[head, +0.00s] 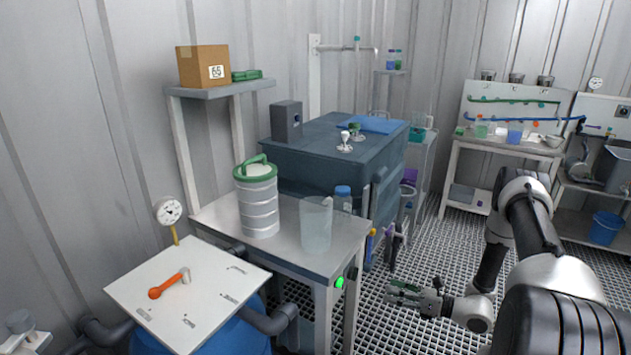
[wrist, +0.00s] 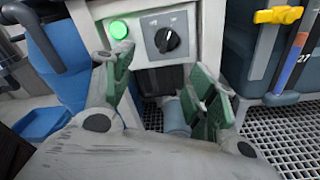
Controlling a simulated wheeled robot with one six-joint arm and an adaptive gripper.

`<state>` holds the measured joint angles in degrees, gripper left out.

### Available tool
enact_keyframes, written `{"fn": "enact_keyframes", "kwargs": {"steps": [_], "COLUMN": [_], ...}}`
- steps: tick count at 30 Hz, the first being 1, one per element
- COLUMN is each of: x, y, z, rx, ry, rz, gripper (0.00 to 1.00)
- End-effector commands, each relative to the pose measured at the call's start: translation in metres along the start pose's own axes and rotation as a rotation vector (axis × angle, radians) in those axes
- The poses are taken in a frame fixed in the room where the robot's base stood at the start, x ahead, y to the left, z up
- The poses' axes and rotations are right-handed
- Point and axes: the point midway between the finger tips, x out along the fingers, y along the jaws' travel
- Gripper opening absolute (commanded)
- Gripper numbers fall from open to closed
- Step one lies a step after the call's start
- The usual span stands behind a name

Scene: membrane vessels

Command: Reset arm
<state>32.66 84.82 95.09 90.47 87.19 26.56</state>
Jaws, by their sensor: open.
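My gripper (head: 414,298) is at the lower right in the head view, low over the grated floor and in front of the metal table. My arm reaches in from the right and bends down to it. In the wrist view my gripper (wrist: 157,97) is open, with its green-padded fingers apart and nothing between them. Beyond the fingers is a panel with a lit green button (wrist: 119,30) and a dark rotary knob (wrist: 167,39). The green button also shows on the table's side in the head view (head: 339,282).
The metal table (head: 287,255) holds a green-lidded canister (head: 258,205) and a clear container (head: 316,225). A white board (head: 222,275) with an orange-handled tool stands at front left. A dark blue cabinet (head: 325,170) is behind. Grated floor (head: 400,335) lies open around my gripper.

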Motion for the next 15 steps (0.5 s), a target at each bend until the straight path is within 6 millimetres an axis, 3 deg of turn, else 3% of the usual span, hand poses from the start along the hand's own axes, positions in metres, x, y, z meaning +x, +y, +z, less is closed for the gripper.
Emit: {"fn": "enact_keyframes", "kwargs": {"steps": [4,6,11,15], "x": [-0.013,-0.026,-0.058,-0.084], "y": [0.042,0.069,0.115,0.144], "z": [-0.035,-0.041,-0.021,0.009], "rx": [-0.031,-0.078,-0.250,-0.419], "ry": [0.118,0.193,0.350,0.471], "rz": [0.106,0.189,0.382,0.535], "gripper": [0.57,0.57,0.57,0.57]}}
